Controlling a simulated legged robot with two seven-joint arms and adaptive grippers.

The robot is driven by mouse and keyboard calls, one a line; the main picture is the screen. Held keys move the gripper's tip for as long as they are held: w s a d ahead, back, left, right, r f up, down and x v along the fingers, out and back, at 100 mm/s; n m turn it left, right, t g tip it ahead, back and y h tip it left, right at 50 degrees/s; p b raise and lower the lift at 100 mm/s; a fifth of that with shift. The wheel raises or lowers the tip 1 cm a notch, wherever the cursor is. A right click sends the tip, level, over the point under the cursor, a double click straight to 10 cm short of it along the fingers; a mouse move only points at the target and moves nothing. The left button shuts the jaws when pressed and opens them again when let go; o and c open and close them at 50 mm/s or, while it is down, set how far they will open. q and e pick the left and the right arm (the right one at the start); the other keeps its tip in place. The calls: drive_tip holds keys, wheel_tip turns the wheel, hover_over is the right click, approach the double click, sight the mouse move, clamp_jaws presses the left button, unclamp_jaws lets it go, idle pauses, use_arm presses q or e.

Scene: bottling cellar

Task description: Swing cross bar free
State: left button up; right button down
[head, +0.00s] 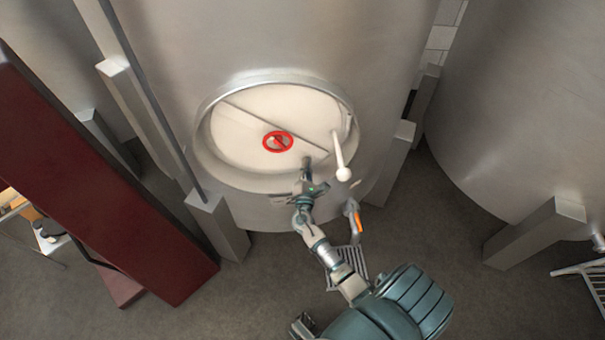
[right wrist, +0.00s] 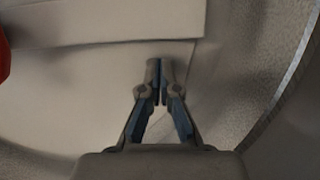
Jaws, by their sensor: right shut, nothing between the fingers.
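The cross bar (head: 308,143) runs slantwise over the pale oval door of a steel tank, from upper left to lower right. A red handwheel (head: 278,141) sits at its middle. My right gripper (head: 306,161) is in front of the door's lower right part, just below the bar's right end. In the right wrist view the bar (right wrist: 100,30) crosses the upper left, and the closed fingertips (right wrist: 160,68) are just below its lower edge, holding nothing. Whether they touch the bar or door, I cannot tell. A bit of the red wheel (right wrist: 3,55) shows at the left edge.
A lever with a white knob (head: 342,172) sticks out right of my gripper. The raised door rim (head: 205,150) surrounds the door. An orange-marked valve (head: 356,217) hangs below. A dark red beam (head: 100,190) slants at left; another tank (head: 520,110) stands at right.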

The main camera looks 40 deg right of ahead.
sight(314, 155)
drive_tip(key=shift+s+d+r, duration=0.2)
drive_tip(key=shift+s+r, duration=0.15)
drive_tip(key=shift+r, duration=0.3)
use_arm(q)
drive_tip(key=shift+s+a+f, duration=0.15)
drive_tip(key=shift+a+f, duration=0.05)
drive_tip(key=shift+f, duration=0.75)
use_arm(e)
drive_tip(key=shift+s+d+r+n+p, duration=0.3)
drive_tip(key=shift+d+r+n+p, duration=0.2)
drive_tip(key=shift+r+n+p, duration=0.15)
drive_tip(key=shift+s+d+n+t, duration=0.1)
drive_tip(key=shift+d+n+t, duration=0.1)
drive_tip(key=shift+n+t, duration=0.1)
use_arm(q)
drive_tip(key=shift+s+d+f, duration=0.1)
drive_tip(key=shift+s+f, duration=0.1)
drive_tip(key=shift+f, duration=0.45)
drive_tip(key=shift+s+f, duration=0.2)
drive_tip(key=shift+f, duration=0.4)
use_arm(e)
drive_tip(key=shift+f, duration=0.1)
